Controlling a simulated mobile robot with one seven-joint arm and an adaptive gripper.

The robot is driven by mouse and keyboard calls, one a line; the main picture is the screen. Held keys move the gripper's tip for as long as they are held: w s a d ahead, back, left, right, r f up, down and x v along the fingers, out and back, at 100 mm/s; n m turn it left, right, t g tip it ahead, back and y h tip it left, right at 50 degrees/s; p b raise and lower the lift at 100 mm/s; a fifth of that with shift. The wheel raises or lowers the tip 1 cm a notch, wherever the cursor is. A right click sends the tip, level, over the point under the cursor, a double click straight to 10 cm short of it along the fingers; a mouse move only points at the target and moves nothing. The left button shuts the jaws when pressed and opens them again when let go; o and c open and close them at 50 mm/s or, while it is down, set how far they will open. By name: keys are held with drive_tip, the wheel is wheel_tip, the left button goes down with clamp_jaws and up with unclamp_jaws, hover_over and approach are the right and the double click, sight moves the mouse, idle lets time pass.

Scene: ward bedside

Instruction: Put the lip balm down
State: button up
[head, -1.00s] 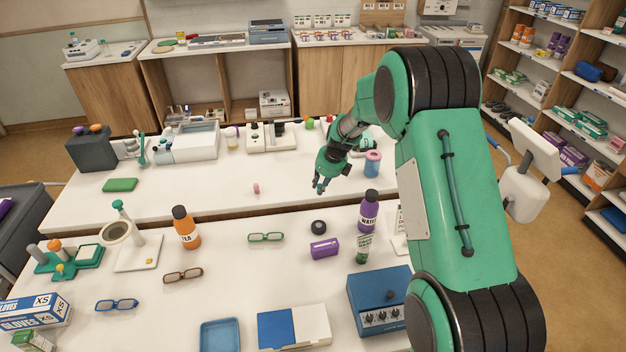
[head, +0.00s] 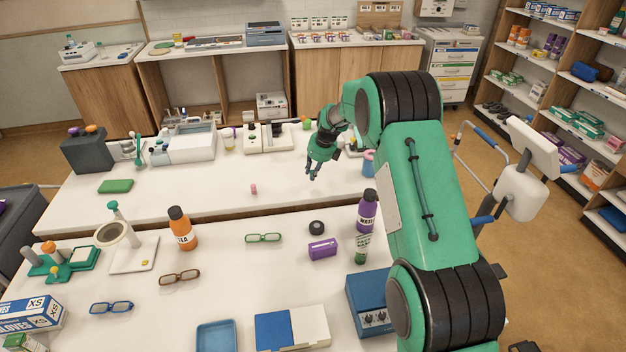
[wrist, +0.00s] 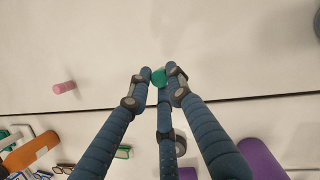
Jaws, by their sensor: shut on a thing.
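My gripper (head: 313,176) hangs over the far white table (head: 215,192), toward its right part. In the wrist view its blue fingers (wrist: 159,80) are shut on a small teal, round-ended thing, which I take to be the lip balm (wrist: 159,77). Only its end shows between the fingertips; the rest is hidden. The head view does not show it clearly. The tabletop under the fingers looks bare.
A small pink cylinder (head: 253,189) stands on the far table left of my gripper. A pink-and-blue container (head: 368,163) is to the right, partly behind my arm. The near table holds a purple bottle (head: 366,212), a black roll (head: 316,228) and green glasses (head: 263,238).

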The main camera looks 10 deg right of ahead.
drive_tip(key=shift+f, duration=0.15)
drive_tip(key=shift+f+b, duration=0.65)
drive_tip(key=shift+f, duration=1)
drive_tip(key=o, duration=0.8)
drive_tip(key=shift+f, duration=0.1)
drive_tip(key=p+v, duration=0.3)
drive_tip(key=v, duration=0.9)
drive_tip(key=shift+d, duration=0.1)
